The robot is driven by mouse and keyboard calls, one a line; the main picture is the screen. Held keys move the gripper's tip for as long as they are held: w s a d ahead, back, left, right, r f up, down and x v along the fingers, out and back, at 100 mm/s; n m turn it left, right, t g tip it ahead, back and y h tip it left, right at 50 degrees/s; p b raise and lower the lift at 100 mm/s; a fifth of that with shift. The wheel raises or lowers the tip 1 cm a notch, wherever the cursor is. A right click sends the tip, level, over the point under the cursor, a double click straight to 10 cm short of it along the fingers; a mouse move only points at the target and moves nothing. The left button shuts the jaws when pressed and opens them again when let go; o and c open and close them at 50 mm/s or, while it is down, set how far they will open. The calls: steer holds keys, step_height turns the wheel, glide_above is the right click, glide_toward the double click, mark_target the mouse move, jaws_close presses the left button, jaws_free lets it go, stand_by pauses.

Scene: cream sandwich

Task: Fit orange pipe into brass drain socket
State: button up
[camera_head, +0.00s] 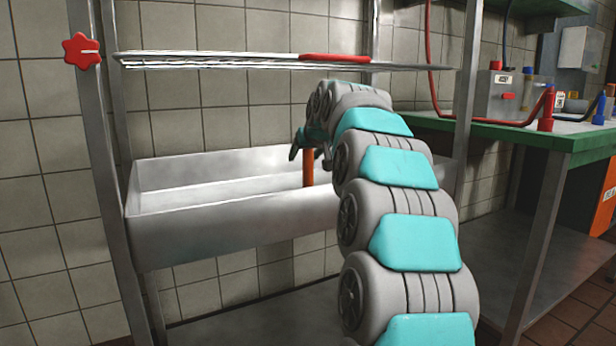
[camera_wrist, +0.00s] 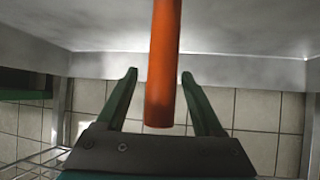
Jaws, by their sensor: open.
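The orange pipe (camera_head: 308,168) stands upright in the metal sink (camera_head: 190,232), its lower part hidden behind the sink's front wall. In the wrist view the pipe (camera_wrist: 162,65) runs between my fingers, with its near end close to the palm. My gripper (camera_head: 303,148) is at the pipe's top, partly hidden by my arm in the head view. In the wrist view my gripper (camera_wrist: 159,75) is open, with a gap on each side of the pipe. The brass drain socket cannot be seen in either view.
A metal rail (camera_head: 220,60) crosses above the sink, with a red piece (camera_head: 335,57) on it. A post with a red knob (camera_head: 81,50) stands at left. A green-topped bench (camera_head: 500,131) with a grey box (camera_head: 497,96) and red hose is at right.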

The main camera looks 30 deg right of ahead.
steer(key=shift+c, duration=0.3)
jaws_close()
stand_by(0.3)
